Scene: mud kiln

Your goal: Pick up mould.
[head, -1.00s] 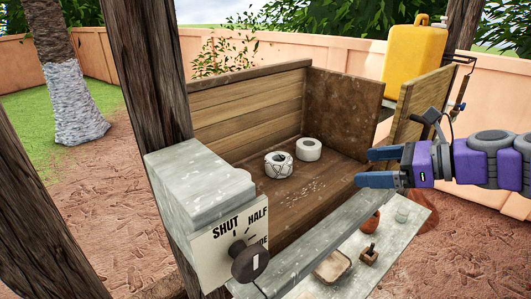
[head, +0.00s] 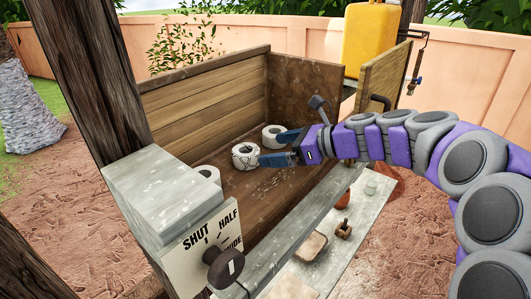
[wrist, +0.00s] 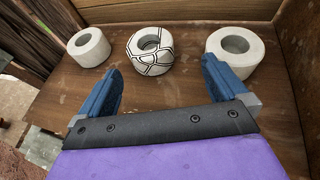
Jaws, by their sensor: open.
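Three thick ring-shaped pieces stand in a row on the wooden box floor; which one is the mould I cannot tell for sure. The middle ring (head: 243,163) is white with black crack-like lines; it also shows in the wrist view (wrist: 150,63). A plain pale ring (head: 272,131) stands farther back, at right in the wrist view (wrist: 230,62). Another plain ring (head: 210,173) is partly hidden behind the grey block, at left in the wrist view (wrist: 88,51). My gripper (head: 270,147) is open and empty, its fingers pointing at the lined ring, just short of it.
The wooden back wall (head: 205,105) and brown end panel (head: 302,98) enclose the box. A grey block (head: 165,190) with a SHUT/HALF dial (head: 226,268) stands at the near left. A lower grey shelf (head: 285,285) holds small items. A yellow can (head: 368,45) stands behind.

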